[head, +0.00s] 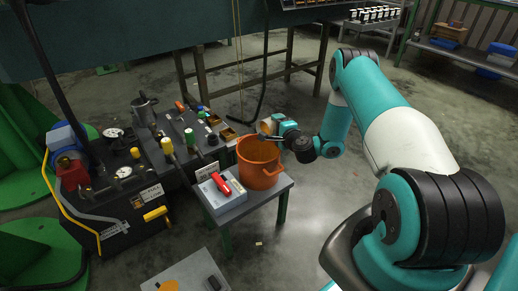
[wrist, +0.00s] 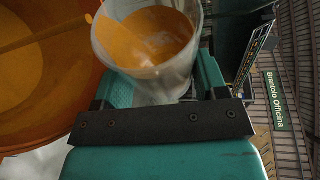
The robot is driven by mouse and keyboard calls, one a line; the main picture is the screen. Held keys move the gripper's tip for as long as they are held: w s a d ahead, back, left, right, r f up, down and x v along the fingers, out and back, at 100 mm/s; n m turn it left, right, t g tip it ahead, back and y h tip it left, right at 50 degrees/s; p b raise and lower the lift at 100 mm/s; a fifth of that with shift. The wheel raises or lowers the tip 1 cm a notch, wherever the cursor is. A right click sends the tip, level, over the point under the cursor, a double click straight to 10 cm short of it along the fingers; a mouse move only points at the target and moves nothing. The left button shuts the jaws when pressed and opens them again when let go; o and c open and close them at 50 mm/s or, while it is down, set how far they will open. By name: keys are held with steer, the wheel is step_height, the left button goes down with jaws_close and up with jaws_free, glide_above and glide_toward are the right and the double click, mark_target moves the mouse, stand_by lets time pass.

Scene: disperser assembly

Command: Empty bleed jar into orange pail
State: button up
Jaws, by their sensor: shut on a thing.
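The orange pail (head: 258,172) stands on a small grey table, and its open mouth fills the left of the wrist view (wrist: 72,92). My gripper (head: 274,128) is above the pail's far right rim, shut on the bleed jar (head: 265,127). The jar is clear and looks tilted toward the pail. In the wrist view the jar (wrist: 172,84) sits between my fingers (wrist: 160,95) and holds orange liquid (wrist: 150,38). A thin orange streak (wrist: 45,33) crosses the pail's mouth and looks like poured liquid. Lighter orange shows inside the pail.
A grey box with a red-handled tool (head: 222,184) sits beside the pail on the small table (head: 238,210). Left of it is a cluttered bench (head: 130,205) with gauges and bottles. Open floor lies right of the table.

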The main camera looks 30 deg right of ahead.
steer(key=shift+a+r+n+t+b, duration=0.2)
steer(key=shift+r+n+t+b, duration=0.15)
steer(key=shift+n+b, duration=0.55)
stand_by(0.5)
steer(key=shift+a+f+h+b, duration=0.15)
steer(key=shift+f+h+b, duration=0.2)
steer(key=shift+b, duration=1.75)
